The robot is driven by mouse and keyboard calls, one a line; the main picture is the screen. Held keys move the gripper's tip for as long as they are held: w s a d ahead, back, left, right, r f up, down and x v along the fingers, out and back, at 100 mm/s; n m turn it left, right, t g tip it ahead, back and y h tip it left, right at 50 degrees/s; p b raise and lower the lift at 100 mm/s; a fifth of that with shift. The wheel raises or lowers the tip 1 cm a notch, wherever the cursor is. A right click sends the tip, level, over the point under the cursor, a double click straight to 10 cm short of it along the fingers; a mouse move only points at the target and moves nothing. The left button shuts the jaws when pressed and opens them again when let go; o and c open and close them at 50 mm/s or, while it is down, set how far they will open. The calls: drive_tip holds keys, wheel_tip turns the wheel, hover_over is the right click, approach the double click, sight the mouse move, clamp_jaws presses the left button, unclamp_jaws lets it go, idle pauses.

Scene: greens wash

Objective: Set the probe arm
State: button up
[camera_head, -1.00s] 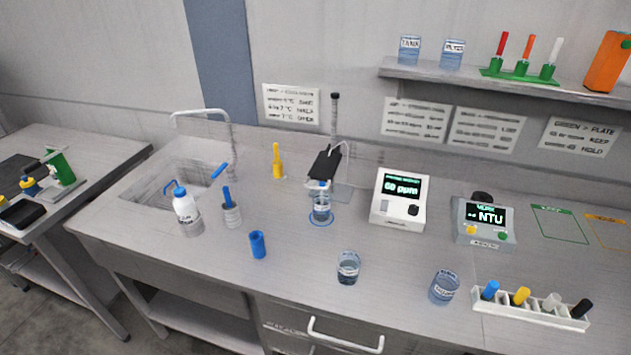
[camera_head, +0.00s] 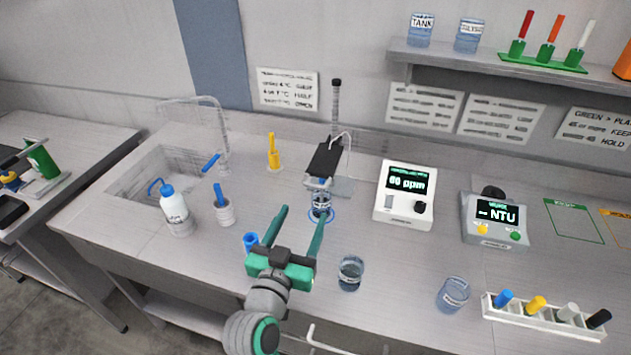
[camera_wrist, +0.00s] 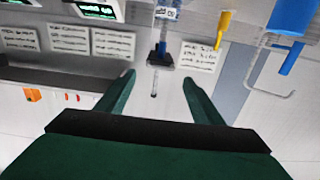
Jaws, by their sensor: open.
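The probe arm (camera_head: 324,160) is a black block on an upright post with a black top knob (camera_head: 336,82). A thin pale cable loops at its right side. A small glass beaker (camera_head: 321,204) stands below it on a blue ring mark. My green gripper (camera_head: 303,209) is open and empty in front of the stand, its fingers pointing toward the back wall. The right fingertip overlaps the beaker in the picture; I cannot tell whether they touch. In the wrist view, which is upside down, the black probe arm (camera_wrist: 161,59) shows beyond the open fingertips (camera_wrist: 158,80).
A meter reading 60 ppm (camera_head: 404,192) and an NTU meter (camera_head: 494,219) stand right of the probe. Beakers (camera_head: 350,273) (camera_head: 453,295) and a vial rack (camera_head: 543,318) stand along the front. A wash bottle (camera_head: 175,210), brush pot (camera_head: 225,212) and sink are left. A blue cup (camera_head: 250,242) is partly hidden.

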sight(315, 186)
drive_tip(key=shift+r+x, duration=0.15)
drive_tip(key=shift+x, duration=2.65)
drive_tip(key=shift+r+x, duration=0.1)
drive_tip(key=shift+x, duration=2.65)
